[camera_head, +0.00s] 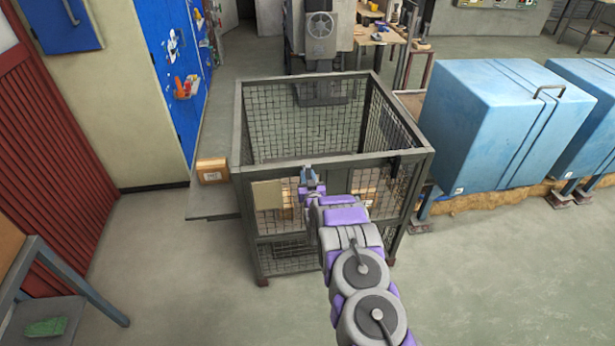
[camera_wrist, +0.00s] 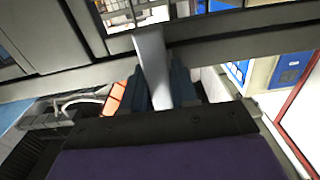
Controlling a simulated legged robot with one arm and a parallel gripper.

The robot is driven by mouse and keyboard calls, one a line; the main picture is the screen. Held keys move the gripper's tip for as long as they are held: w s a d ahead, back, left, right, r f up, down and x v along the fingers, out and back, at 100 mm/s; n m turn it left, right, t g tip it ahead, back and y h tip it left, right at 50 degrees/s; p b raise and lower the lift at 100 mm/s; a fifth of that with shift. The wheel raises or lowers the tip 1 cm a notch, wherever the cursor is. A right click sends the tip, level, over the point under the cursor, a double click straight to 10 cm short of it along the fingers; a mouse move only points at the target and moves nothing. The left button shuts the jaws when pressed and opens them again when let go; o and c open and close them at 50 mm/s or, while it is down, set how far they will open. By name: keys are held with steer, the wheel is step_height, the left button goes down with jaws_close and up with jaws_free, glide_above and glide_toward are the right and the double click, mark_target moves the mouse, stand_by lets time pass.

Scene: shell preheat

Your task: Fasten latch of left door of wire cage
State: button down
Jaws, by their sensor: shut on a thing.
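The wire cage (camera_head: 243,130) stands in the middle of the head view, a grey open-topped frame with mesh walls. The left door (camera_head: 267,195) is on its near side and carries a plain tan plate; it looks in line with the front frame. My gripper (camera_head: 309,178) is at the cage's front, just right of that plate. In the wrist view my gripper (camera_wrist: 160,88) has its blue-grey fingers shut on a light grey bar, which looks like the latch (camera_wrist: 151,62). The bar reaches up to a dark frame rail. My arm hides part of the front, so the latch's seating cannot be told.
Blue bins (camera_head: 490,120) stand close to the cage's right. A cardboard box (camera_head: 211,169) sits on a low platform at its left. A bench (camera_head: 50,290) is at the lower left. The floor in front left of the cage is clear.

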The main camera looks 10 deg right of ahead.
steer(key=shift+f, duration=0.15)
stand_by(0.4)
steer(key=c, duration=1)
jaws_free()
steer(key=shift+o, duration=0.2)
steer(key=s+p, duration=0.1)
steer(key=s, duration=1.6)
steer(key=shift+s, duration=0.2)
steer(key=shift+a, duration=0.1)
